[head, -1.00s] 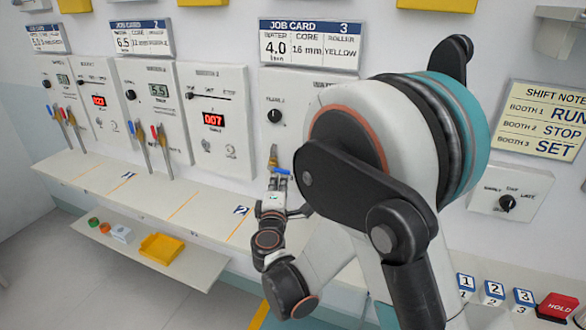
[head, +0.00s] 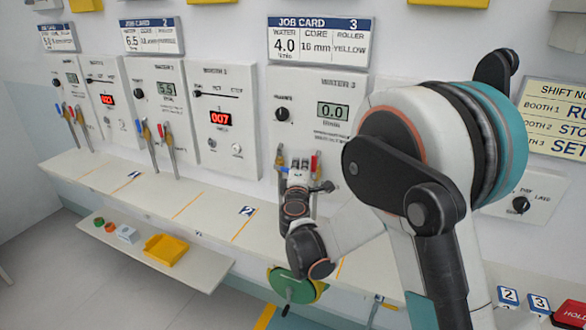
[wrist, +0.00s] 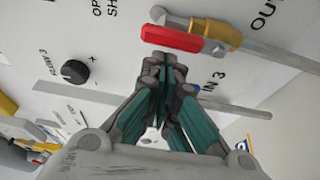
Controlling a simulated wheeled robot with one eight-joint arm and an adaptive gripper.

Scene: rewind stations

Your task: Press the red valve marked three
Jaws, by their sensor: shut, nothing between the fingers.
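The red valve handle (wrist: 172,38) sits at a brass fitting on a grey pipe on the white Water 3 panel (head: 350,88). In the head view it shows as a small red piece (head: 313,163) just right of my fingers. My gripper (wrist: 164,66) is shut and empty. In the wrist view its tips are just below the red handle, close to it; I cannot tell if they touch. Lettering "IN 3" and "OUT" is beside the pipes. The Water 3 display (head: 333,111) reads 0.0.
A black knob (wrist: 75,71) is left of my fingers in the wrist view. Job card 3 (head: 318,42) hangs above the panel. A white shelf (head: 185,205) runs below, with a yellow tray (head: 166,249) on a lower ledge. My arm hides the panel's right.

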